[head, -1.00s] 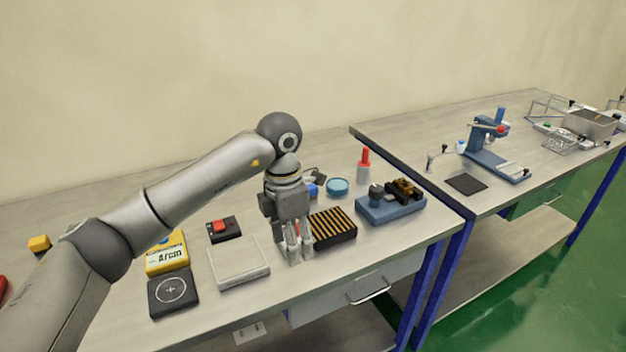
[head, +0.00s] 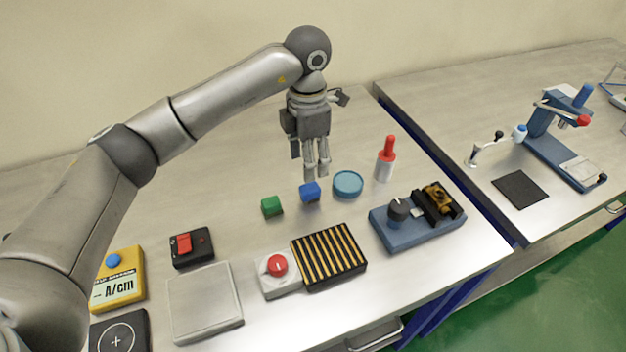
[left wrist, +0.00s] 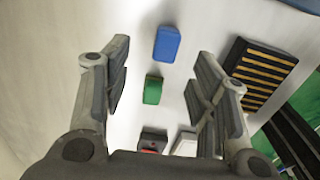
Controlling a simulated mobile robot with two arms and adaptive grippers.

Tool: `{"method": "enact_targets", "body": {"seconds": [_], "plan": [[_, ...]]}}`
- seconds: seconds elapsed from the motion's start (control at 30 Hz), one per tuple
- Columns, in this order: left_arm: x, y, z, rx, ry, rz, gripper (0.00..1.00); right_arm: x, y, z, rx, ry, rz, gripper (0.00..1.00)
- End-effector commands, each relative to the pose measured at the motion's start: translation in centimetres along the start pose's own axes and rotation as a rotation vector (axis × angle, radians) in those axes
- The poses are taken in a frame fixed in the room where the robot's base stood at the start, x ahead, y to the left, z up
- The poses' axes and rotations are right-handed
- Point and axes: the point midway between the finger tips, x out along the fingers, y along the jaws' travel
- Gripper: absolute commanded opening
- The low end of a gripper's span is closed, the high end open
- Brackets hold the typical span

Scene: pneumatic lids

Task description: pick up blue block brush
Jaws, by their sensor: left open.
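The blue block (head: 310,192) sits on the near workbench, between a green block (head: 272,206) and a round blue dish (head: 348,184). No bristles can be made out on it. My left gripper (head: 316,176) is open and empty, pointing down just above and behind the blue block in the head view. In the left wrist view the blue block (left wrist: 167,44) lies beyond the fingertips, near the top, and the green block (left wrist: 153,90) shows between the open fingers. My right gripper is not in view.
A red-tipped white bottle (head: 385,160) stands right of the dish. A black and gold slatted block (head: 328,256), a red-knobbed white box (head: 278,272) and a blue fixture (head: 418,222) lie nearer. The bench left of the green block is clear.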

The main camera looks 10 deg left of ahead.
Motion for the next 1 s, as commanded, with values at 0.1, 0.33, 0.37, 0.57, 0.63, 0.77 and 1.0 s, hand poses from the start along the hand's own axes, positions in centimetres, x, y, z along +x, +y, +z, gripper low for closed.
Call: {"method": "enact_targets", "body": {"seconds": [0.1, 0.33, 0.37, 0.57, 0.63, 0.77, 1.0], "plan": [[1.9, -0.1, -0.1, 0.0, 0.003, -0.003, 0.54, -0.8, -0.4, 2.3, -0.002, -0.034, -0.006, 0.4], [3.7, -0.1, 0.0, 0.0, 0.0, -0.001, 0.54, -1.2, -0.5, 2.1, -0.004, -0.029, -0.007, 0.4], [3.9, -0.2, 0.0, 0.001, 0.0, -0.002, 0.54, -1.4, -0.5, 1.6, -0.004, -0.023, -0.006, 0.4], [6.5, -1.0, -0.2, 0.0, 0.002, -0.004, 0.54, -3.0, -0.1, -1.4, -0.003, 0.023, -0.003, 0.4], [7.6, -0.9, -0.1, -0.002, 0.002, -0.003, 0.54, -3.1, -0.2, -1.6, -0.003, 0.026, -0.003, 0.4], [8.6, -0.8, -0.1, 0.0, 0.0, -0.001, 0.54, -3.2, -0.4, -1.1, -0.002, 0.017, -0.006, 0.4], [8.7, -0.8, -0.1, 0.001, -0.001, 0.0, 0.51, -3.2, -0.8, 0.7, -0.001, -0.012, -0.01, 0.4]]}}
